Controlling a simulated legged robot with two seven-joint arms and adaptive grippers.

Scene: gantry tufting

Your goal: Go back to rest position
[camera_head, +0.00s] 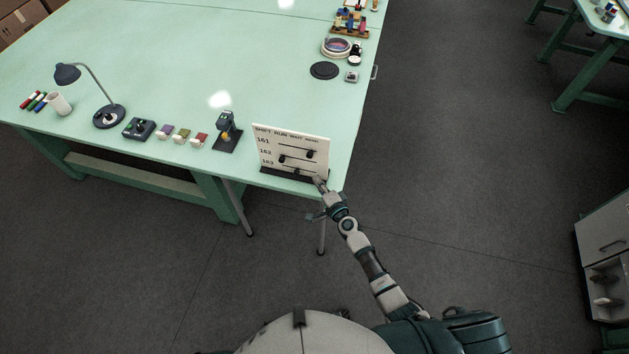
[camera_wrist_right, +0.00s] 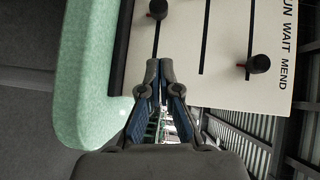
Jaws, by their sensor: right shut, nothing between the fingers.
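My right gripper (camera_head: 319,184) is at the near right corner of the green table (camera_head: 240,60), at the lower edge of a white board (camera_head: 315,144) with slots and dark knobs. In the right wrist view the gripper (camera_wrist_right: 159,66) is shut and empty, its fingertips together in front of the white board (camera_wrist_right: 225,50). A dark knob (camera_wrist_right: 257,63) stands apart from the fingers, to their right; another knob (camera_wrist_right: 157,9) is beyond the fingertips. I cannot tell whether the fingertips touch the board. My left gripper is not in view.
A small dark device (camera_head: 227,132), coloured blocks (camera_head: 181,135), a switch box (camera_head: 138,128) and a lamp (camera_head: 107,116) line the table's near edge. A black disc (camera_head: 324,70) lies farther back. The table's middle is clear. Open floor (camera_head: 470,190) lies to the right.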

